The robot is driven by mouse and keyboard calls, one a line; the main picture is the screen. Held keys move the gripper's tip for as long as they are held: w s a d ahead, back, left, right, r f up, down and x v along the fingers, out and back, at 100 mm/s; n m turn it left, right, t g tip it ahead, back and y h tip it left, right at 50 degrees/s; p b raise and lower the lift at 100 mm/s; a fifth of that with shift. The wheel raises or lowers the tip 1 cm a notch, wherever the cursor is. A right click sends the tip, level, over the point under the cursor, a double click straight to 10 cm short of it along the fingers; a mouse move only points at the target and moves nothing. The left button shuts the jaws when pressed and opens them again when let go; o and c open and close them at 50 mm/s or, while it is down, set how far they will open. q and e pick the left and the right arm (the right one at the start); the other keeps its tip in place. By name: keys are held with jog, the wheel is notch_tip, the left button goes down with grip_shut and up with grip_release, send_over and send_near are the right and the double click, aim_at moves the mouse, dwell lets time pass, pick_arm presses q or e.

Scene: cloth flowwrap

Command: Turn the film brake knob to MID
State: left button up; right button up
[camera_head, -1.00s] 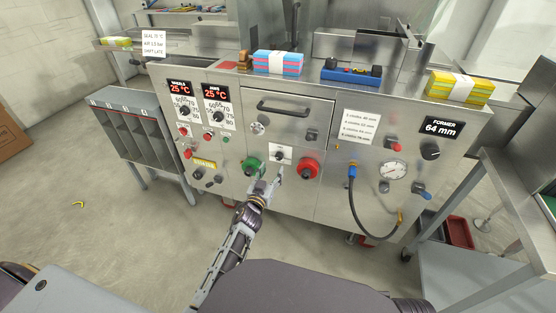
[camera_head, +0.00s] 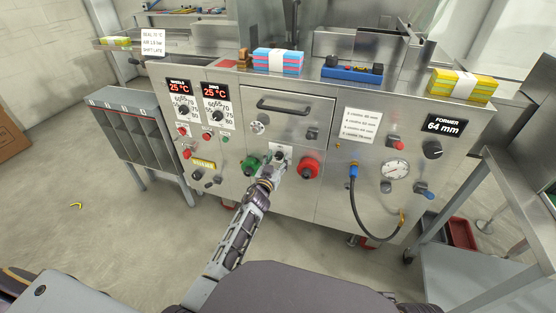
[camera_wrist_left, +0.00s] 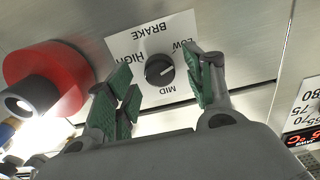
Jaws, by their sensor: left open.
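The film brake knob (camera_wrist_left: 159,70) is a small black dial on a white plate marked BRAKE, LOW, MID and HIGH in the left wrist view. A pale pointer mark shows on its right side, on the LOW side rather than at MID; its exact setting is hard to tell. My left gripper (camera_wrist_left: 160,86) is open, with a green-padded finger on either side of the knob, apart from it. In the head view the left gripper (camera_head: 275,170) is just in front of the brake plate (camera_head: 281,149), partly covering it. My right gripper is not in view.
A red button (camera_head: 308,168) is close on the right of the plate and a green button (camera_head: 250,165) on the left. A blue-ended hose (camera_head: 357,205) hangs at the right.

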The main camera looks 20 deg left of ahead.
pick_arm(q)
jog(key=shift+w, duration=0.5)
jog(key=c, duration=1)
